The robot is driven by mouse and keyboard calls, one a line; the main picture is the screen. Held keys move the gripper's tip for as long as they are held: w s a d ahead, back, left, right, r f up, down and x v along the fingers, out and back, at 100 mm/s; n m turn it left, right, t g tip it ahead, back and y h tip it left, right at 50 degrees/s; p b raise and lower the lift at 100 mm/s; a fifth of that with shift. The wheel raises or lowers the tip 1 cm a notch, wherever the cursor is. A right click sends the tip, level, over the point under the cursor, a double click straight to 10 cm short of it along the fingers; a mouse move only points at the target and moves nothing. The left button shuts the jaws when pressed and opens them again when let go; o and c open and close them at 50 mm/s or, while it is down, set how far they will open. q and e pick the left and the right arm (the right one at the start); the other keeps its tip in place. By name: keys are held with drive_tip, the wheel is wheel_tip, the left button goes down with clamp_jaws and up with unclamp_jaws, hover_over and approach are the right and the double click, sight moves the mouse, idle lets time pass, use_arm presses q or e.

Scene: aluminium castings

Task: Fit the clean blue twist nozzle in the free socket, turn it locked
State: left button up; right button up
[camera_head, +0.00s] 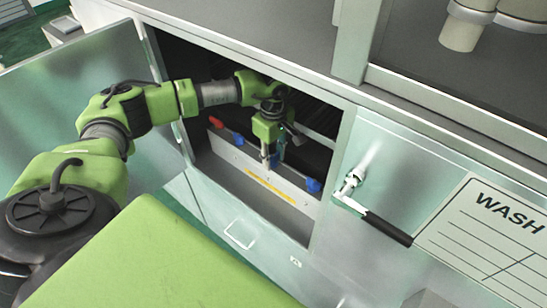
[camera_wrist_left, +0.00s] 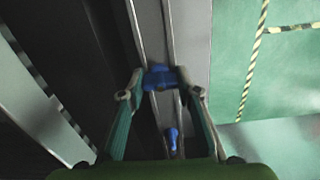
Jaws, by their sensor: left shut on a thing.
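My left gripper (camera_head: 271,160) reaches through the open cabinet doorway and points down over a pale rail (camera_head: 255,186). In the left wrist view its two fingers (camera_wrist_left: 160,80) are closed on a blue twist nozzle (camera_wrist_left: 159,76), over the rail. I cannot tell whether this nozzle is seated in a socket. In the head view the fingers hide the held nozzle. Another blue nozzle (camera_head: 313,184) sits on the rail to the right, and one more blue nozzle (camera_head: 238,139) to the left. A red piece (camera_head: 215,122) is at the rail's left end. The free socket cannot be made out. My right gripper is out of view.
The open cabinet door (camera_head: 85,95) stands at the left. A panel with a tap and a black-handled lever (camera_head: 387,228) is right of the doorway, beside a WASH board (camera_head: 490,240). The cabinet interior is dark behind the rail.

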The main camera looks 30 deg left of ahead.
use_arm(q)
drive_tip(key=m+b, duration=0.2)
drive_tip(key=m, duration=0.2)
drive_tip(key=shift+f, duration=0.15)
drive_tip(key=shift+m+b, duration=0.5)
drive_tip(key=shift+m, duration=0.2)
drive_tip(key=shift+m+b, duration=0.85)
drive_tip(key=shift+m, duration=0.35)
drive_tip(key=m+b, duration=0.1)
drive_tip(key=m, duration=0.2)
drive_tip(key=shift+b, duration=0.3)
drive_tip(key=shift+m, duration=0.5)
